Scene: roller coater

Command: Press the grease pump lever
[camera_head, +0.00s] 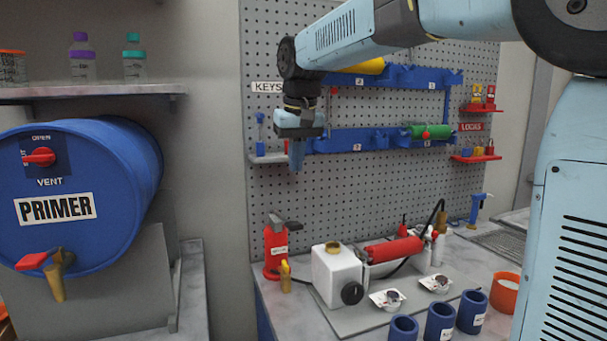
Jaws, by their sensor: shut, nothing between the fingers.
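A red upright device with a small white label, which looks like the grease pump (275,252), stands at the back left of the bench. A dark grey lever (287,225) lies across its top and points to the right. My gripper (296,166) hangs from the arm with its fingers pointing down, in front of the pegboard. The fingers are shut and empty. In the picture the gripper is above the lever, with a clear gap, and does not touch it. The label on the pump is too small to read.
Blue cups (440,322) stand at the front. The blue rack (385,140) is on the pegboard. A blue PRIMER drum (110,180) is at left.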

